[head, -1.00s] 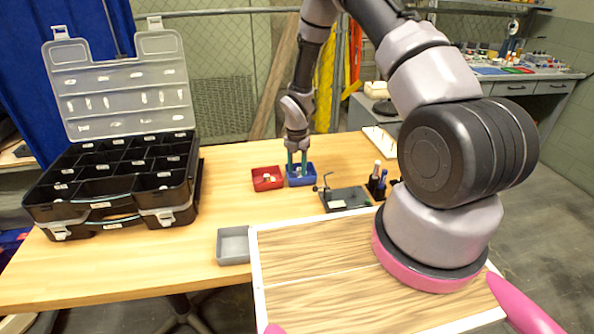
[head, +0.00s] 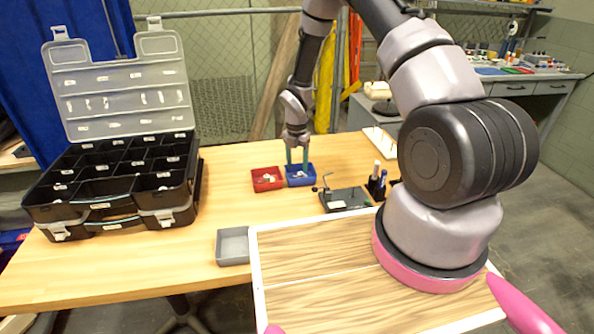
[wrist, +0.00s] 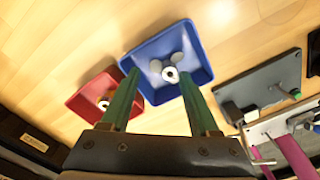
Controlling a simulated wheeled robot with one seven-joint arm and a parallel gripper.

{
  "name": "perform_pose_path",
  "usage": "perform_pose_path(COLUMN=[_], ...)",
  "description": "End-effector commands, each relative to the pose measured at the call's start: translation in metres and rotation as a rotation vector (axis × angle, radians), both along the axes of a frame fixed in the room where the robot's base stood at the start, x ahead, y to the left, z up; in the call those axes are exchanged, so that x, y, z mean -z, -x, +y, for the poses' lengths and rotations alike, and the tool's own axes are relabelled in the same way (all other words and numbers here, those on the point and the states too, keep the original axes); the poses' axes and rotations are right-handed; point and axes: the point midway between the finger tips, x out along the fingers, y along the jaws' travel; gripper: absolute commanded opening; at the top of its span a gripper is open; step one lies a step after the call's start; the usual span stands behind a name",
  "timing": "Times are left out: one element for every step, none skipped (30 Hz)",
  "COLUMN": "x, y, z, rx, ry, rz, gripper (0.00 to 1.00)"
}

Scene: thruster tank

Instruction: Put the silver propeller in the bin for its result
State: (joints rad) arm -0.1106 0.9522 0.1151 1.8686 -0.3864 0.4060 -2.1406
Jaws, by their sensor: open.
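A grey, silver-looking propeller (wrist: 170,73) with a pale ring-shaped hub lies on the floor of the blue bin (wrist: 193,42). In the head view the blue bin (head: 311,181) stands on the wooden table, with a small pale shape inside it. My gripper (head: 297,163) is above the blue bin, its green fingers pointing down. In the wrist view my gripper (wrist: 160,80) is open, its fingers on either side of the propeller, and nothing shows held between them. A red bin (wrist: 84,102) stands beside the blue one and holds a small part with a pale ring.
A black compartment case (head: 120,180) with its lid up stands at the left. An empty grey tray (head: 233,246) is near the front edge. A black fixture (head: 346,199) and a pen holder (head: 376,187) stand right of the bins. Table between case and bins is clear.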

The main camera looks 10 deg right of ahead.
Motion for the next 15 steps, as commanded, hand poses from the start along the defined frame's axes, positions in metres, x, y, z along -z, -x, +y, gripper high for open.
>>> perform_pose_path(x=[-0.013,-0.020,-0.029,-0.036,-0.042,-0.050,-0.056,-0.061,-0.068,-0.072,-0.076,-0.080,-0.083,-0.085,-0.087], y=[-0.001,-0.002,-0.002,-0.002,-0.002,-0.002,-0.002,-0.001,-0.001,-0.001,-0.001,-0.001,-0.001,-0.001,-0.001], z=[0.000,0.000,0.000,0.000,0.000,0.000,0.000,0.000,0.000,0.000,0.000,0.000,0.001,0.001,0.001], rx=[0.002,0.001,0.001,0.002,0.002,0.001,0.001,0.001,0.001,0.001,0.002,0.002,0.001,0.001,0.001], ry=[-0.002,-0.002,-0.001,-0.001,-0.002,-0.001,-0.001,-0.001,-0.001,-0.001,-0.002,-0.001,-0.001,-0.001,-0.001], rz=[-0.003,-0.004,-0.003,-0.005,-0.004,-0.003,-0.003,-0.002,-0.002,-0.002,-0.001,-0.001,-0.001,-0.001,0.001], gripper=[0.62,0.62,0.62,0.62,0.62,0.62,0.62,0.62,0.62,0.62,0.62,0.62,0.62,0.62,0.62])
